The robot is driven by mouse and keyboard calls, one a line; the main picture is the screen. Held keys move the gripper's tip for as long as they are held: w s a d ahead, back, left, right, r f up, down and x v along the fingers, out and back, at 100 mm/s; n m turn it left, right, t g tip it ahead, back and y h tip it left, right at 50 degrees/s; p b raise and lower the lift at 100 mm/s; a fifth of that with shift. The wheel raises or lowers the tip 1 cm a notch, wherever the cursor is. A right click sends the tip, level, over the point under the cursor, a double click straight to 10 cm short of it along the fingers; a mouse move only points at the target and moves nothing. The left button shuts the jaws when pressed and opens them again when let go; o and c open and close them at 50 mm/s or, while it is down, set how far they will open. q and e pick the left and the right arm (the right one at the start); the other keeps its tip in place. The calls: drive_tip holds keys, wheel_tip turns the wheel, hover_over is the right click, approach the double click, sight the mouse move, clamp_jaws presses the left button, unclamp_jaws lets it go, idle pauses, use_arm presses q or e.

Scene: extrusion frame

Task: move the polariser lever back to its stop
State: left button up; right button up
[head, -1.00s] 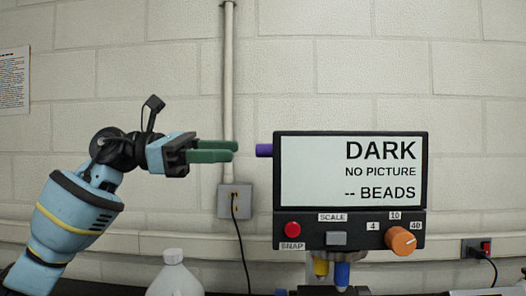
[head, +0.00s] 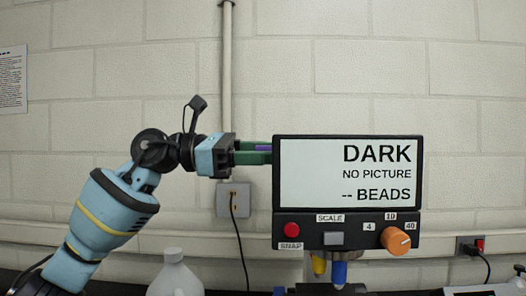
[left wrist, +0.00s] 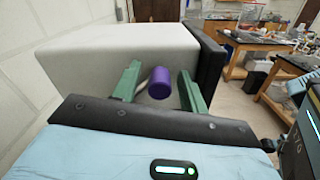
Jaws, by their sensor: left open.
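The polariser lever is a short purple knob (left wrist: 160,83) on a thin stem at the side of the instrument's white housing (left wrist: 120,60). In the left wrist view it sits between the two green fingers of my left gripper (left wrist: 158,88), with a gap visible on each side. The gripper is open. The screen reads DARK, NO PICTURE, -- BEADS. My right gripper is not in view.
Below the screen are a red SNAP button (head: 291,230), a grey SCALE switch (head: 334,238) and an orange dial (head: 395,240). A white bottle (head: 174,274) stands below my left arm. A wall box (head: 234,200) with a cable is behind.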

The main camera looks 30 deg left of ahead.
use_arm(q)
clamp_jaws()
drive_tip(key=shift+f, duration=0.1)
idle(0.4)
